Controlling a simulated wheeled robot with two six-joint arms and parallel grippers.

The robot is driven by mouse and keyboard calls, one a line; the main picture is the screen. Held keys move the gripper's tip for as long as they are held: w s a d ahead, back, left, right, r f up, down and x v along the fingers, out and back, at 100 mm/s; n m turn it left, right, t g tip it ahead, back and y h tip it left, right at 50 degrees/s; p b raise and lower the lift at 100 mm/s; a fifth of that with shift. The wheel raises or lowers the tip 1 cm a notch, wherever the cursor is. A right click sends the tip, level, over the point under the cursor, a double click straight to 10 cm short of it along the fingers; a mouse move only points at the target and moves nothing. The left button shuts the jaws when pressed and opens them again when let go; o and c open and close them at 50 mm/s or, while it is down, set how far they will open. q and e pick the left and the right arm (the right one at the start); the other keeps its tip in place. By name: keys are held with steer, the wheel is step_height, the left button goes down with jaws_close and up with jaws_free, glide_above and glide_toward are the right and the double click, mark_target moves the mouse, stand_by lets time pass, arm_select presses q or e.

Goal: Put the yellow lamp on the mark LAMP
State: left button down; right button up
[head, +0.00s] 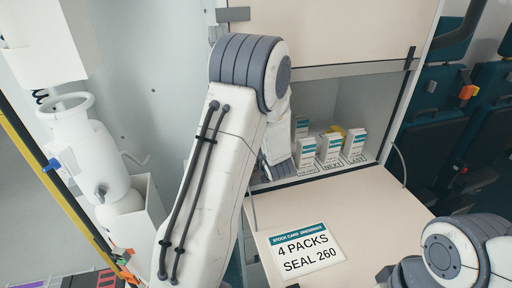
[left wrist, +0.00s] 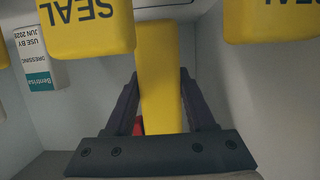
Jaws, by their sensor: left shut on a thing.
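In the left wrist view my left gripper (left wrist: 160,78) is shut on a plain yellow upright body, which I take to be the yellow lamp (left wrist: 160,60). A small red part shows beside its lower end. In the head view my left arm reaches into the open cabinet, and its own links hide the gripper. A bit of yellow (head: 337,130) shows behind the packs there; I cannot tell whether it is the lamp. I see no mark reading LAMP. My right arm shows at the lower right, its gripper out of the picture.
Yellow blocks marked SEAL (left wrist: 88,25) are close to the held body in the left wrist view. A stock card (head: 306,250) lies on the pale worktop (head: 365,205). Dark teal seats (head: 440,110) stand at the right.

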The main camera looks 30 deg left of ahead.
arm_select(q)
steer(key=shift+f, duration=1.4)
steer(key=shift+f, duration=0.15)
steer(key=shift+c, duration=1.2)
jaws_free()
steer(key=shift+b, duration=0.3)
